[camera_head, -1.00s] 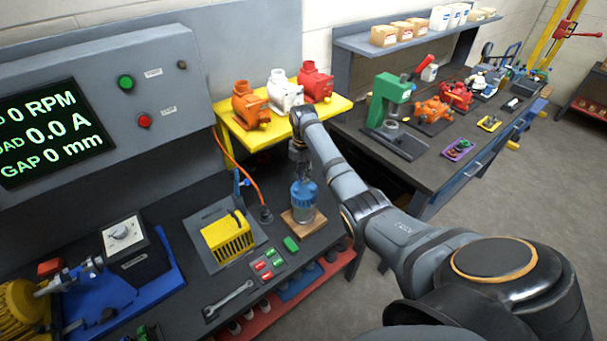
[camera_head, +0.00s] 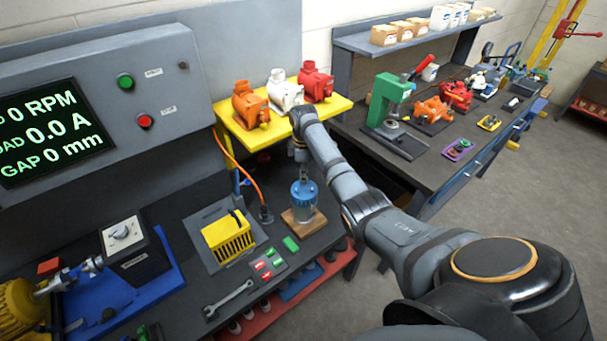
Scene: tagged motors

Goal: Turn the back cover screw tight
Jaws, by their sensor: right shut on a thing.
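A blue motor (camera_head: 303,201) stands upright on a small wooden block (camera_head: 300,228) on the dark bench, left of my right arm. My right gripper (camera_head: 303,178) points straight down at its top and is shut. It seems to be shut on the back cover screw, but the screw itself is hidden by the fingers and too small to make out. My left gripper is out of view.
An orange cable (camera_head: 238,167) runs behind. A yellow shelf (camera_head: 235,134) with several motors stands at the back.

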